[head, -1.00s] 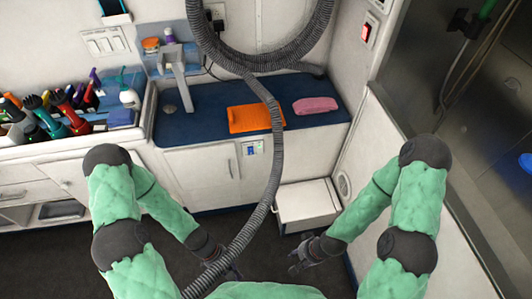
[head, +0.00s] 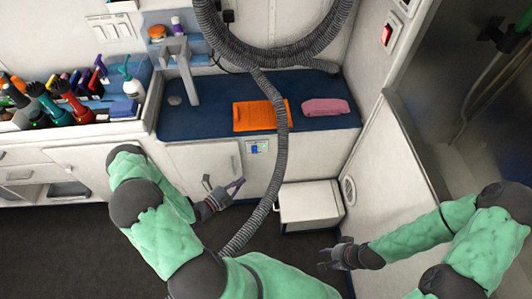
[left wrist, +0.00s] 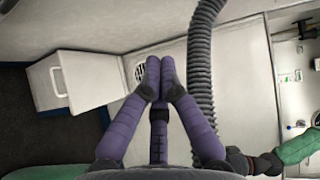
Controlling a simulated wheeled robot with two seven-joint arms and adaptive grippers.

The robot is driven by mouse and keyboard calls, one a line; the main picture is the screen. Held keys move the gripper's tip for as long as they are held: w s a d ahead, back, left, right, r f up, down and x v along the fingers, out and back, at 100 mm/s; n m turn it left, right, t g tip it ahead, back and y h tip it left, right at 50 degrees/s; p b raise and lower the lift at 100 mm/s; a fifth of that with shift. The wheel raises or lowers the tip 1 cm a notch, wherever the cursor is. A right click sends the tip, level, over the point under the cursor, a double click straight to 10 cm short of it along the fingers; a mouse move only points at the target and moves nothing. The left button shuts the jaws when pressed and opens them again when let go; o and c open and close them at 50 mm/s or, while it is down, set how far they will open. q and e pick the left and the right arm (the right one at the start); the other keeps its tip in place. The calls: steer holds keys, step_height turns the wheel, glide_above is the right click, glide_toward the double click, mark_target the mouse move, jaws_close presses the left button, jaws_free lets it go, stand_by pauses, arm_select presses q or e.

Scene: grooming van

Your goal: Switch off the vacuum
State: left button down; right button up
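A ribbed grey vacuum hose (head: 279,150) hangs in a loop on the back wall and runs down to the floor; it also shows in the left wrist view (left wrist: 201,70). A red lit rocker switch (head: 387,35) sits on the right wall; whether it belongs to the vacuum I cannot tell. My right gripper (head: 325,258) looks open and empty, low, in front of the white box.
A white box with a handle (head: 309,203) stands on the floor below the blue counter (head: 215,122). A white side panel (head: 385,175) stands at right. Bottles and brushes are at left.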

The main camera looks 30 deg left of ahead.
mark_target(254, 150)
arm_select(q)
steer(key=shift+w+a+r+n+t+y, duration=0.1)
steer(key=shift+w+a+n+t+y, duration=0.05)
steer(key=shift+a+n+y, duration=0.2)
steer(key=shift+w+a+n+t+y, duration=0.15)
steer(key=shift+a+y, duration=0.1)
steer(key=shift+a, duration=0.2)
steer(key=a+b+x, duration=0.1)
steer(key=b+x, duration=0.1)
steer(key=x, duration=0.4)
steer(key=a+b+x, duration=0.2)
steer(key=x, duration=0.4)
steer(key=shift+w+d+f+b, duration=0.3)
steer(key=shift+w+d+b, duration=0.05)
steer(key=shift+w, duration=0.3)
